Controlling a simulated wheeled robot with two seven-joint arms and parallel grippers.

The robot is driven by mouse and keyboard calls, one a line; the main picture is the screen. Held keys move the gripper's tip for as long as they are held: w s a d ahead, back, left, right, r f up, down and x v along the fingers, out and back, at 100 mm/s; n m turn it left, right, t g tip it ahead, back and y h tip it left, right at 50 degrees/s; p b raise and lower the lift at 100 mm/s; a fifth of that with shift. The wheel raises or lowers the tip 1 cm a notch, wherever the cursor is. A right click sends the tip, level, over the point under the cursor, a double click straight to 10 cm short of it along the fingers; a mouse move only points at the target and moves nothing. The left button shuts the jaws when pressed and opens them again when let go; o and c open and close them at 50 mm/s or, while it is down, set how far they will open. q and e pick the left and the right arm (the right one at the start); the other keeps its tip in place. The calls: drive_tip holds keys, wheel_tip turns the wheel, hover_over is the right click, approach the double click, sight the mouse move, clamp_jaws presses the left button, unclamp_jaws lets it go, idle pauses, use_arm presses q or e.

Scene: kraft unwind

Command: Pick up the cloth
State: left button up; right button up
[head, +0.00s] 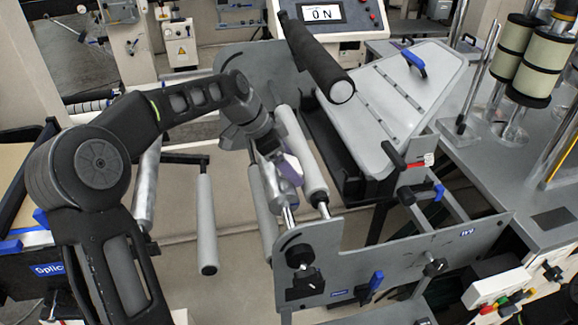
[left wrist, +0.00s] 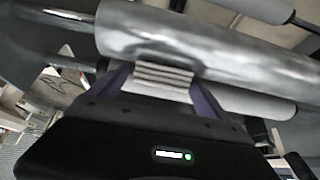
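My left gripper (head: 289,172) reaches in among the rollers of the machine, pointing down and to the right. In the left wrist view its two purple fingers (left wrist: 161,88) stand on either side of a folded, pale grey cloth (left wrist: 162,76) with several layers, and appear to touch both its sides. The cloth lies right by a shiny metal roller (left wrist: 215,50); I cannot tell whether they touch. In the head view only a small whitish patch shows at the fingers, and the cloth is mostly hidden there. My right gripper is not in view.
A pale roller (head: 300,155) runs close beside the left gripper, and another roller (head: 206,225) hangs to the left. A grey side plate (head: 375,250) with knobs stands in front. A black roller (head: 318,58) and sloped metal panel (head: 395,100) stand behind to the right.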

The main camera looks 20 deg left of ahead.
use_arm(q)
drive_tip(key=c, duration=1.4)
drive_tip(key=shift+c, duration=0.2)
wheel_tip(320, 180, up, 10)
drive_tip(key=shift+b, duration=0.7)
